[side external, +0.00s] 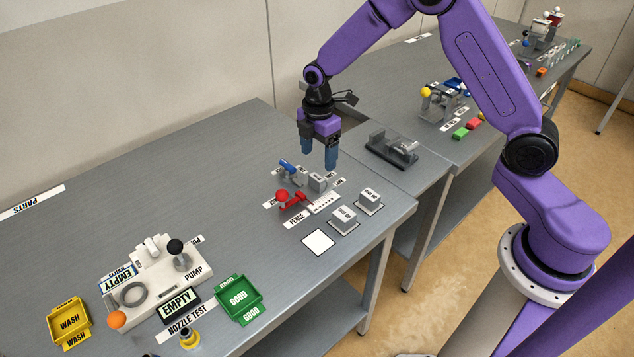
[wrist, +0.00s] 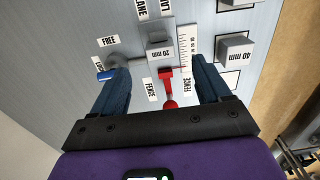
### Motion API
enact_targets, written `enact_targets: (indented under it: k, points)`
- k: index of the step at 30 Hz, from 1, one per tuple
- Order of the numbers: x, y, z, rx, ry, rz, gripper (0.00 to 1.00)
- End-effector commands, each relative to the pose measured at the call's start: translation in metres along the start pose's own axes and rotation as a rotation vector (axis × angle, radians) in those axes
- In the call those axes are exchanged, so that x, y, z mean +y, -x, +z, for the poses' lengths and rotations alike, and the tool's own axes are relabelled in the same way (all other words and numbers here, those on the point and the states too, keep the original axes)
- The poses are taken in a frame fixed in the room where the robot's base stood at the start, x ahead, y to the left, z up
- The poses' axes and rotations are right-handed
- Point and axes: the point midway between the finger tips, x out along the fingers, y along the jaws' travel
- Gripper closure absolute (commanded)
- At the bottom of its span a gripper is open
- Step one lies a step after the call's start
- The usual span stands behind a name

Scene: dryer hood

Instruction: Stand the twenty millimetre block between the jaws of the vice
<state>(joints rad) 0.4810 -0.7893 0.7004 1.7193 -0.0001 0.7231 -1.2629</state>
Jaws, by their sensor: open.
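The twenty millimetre block (wrist: 160,52) is grey with a "20 mm" label. It stands beside a white ruler strip (wrist: 188,48), behind a red part with a red knob (wrist: 169,103); I cannot tell whether they touch. In the side view the block (side external: 318,181) is below my gripper (side external: 319,160). My gripper is open and empty above the table, its blue fingers either side of the block's line in the wrist view.
A blue-handled part (side external: 288,165) is left of the block. Two larger grey blocks (side external: 344,220) (side external: 369,201) stand at the right, near an empty white square (side external: 318,241). A pump station (side external: 160,270) and trays (side external: 238,300) are front left. The back left table is clear.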

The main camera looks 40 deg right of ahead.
Motion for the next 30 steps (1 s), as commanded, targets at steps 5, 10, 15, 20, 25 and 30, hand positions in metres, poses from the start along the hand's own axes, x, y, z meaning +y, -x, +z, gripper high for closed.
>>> enact_targets:
  k: [5,10,15,20,25,30]
  points:
    - [0.0,-0.024,0.0,0.0,0.0,-0.002,0.23]
    - [0.0,-0.032,-0.001,0.0,-0.001,0.001,0.23]
    - [0.0,-0.052,-0.003,0.0,0.0,-0.001,0.23]
    - [0.0,-0.072,-0.004,0.0,0.0,-0.001,0.23]
    - [0.0,-0.082,-0.005,0.0,0.0,0.002,0.23]
    - [0.0,-0.082,-0.005,0.001,0.0,0.002,0.23]
